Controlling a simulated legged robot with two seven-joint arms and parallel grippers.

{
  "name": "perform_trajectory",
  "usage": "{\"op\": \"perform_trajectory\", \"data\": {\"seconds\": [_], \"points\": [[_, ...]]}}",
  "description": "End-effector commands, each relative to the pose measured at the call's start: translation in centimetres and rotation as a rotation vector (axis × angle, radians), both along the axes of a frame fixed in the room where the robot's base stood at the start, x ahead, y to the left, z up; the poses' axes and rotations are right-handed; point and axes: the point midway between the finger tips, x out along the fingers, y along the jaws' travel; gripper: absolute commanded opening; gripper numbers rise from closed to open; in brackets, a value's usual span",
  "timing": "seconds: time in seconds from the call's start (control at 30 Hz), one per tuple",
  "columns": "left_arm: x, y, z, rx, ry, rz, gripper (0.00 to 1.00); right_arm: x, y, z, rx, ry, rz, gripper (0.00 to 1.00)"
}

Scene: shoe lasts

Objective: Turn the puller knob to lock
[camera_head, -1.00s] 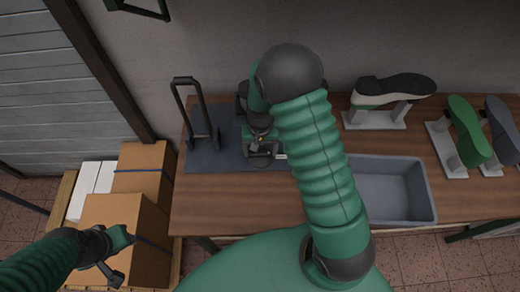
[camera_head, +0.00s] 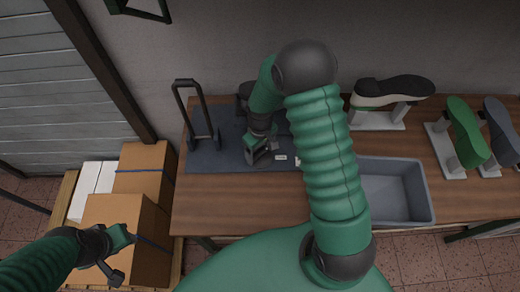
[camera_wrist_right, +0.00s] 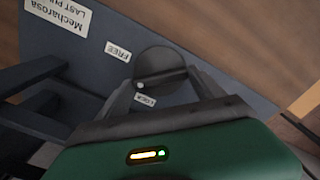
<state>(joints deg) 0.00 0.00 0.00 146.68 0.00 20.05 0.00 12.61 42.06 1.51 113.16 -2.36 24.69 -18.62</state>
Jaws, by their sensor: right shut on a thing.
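The puller's dark base plate (camera_head: 205,157) lies on the left of the bench, with an upright handle frame (camera_head: 188,108) on it. The round dark knob (camera_wrist_right: 160,64) shows in the right wrist view, between a FREE label (camera_wrist_right: 118,50) and a label that appears to read LOCK (camera_wrist_right: 145,100). A pale mark sits on the knob's lower part, near the LOCK label. My right gripper (camera_wrist_right: 162,84) is shut on the knob; in the head view the gripper (camera_head: 262,152) hides it. My left gripper (camera_head: 122,257) hangs apart over the boxes; its jaw state is unclear.
A grey bin (camera_head: 425,200) stands on the bench right of my right arm. Cardboard boxes (camera_head: 130,215) stand left of the bench.

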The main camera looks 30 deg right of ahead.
Motion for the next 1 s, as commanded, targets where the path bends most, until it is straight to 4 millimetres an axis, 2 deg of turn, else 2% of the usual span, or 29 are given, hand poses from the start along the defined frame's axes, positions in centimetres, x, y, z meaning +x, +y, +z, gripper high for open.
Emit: {"op": "perform_trajectory", "data": {"seconds": [0.6,1.0], "points": [[0.0,0.0,2.4,0.0,0.0,0.0,0.36,-0.2,-0.1,0.1,0.003,0.006,0.569,0.37],[0.0,0.0,3.6,0.0,0.0,0.0,0.36,-0.2,-0.1,0.0,0.002,0.005,0.813,0.37]]}}
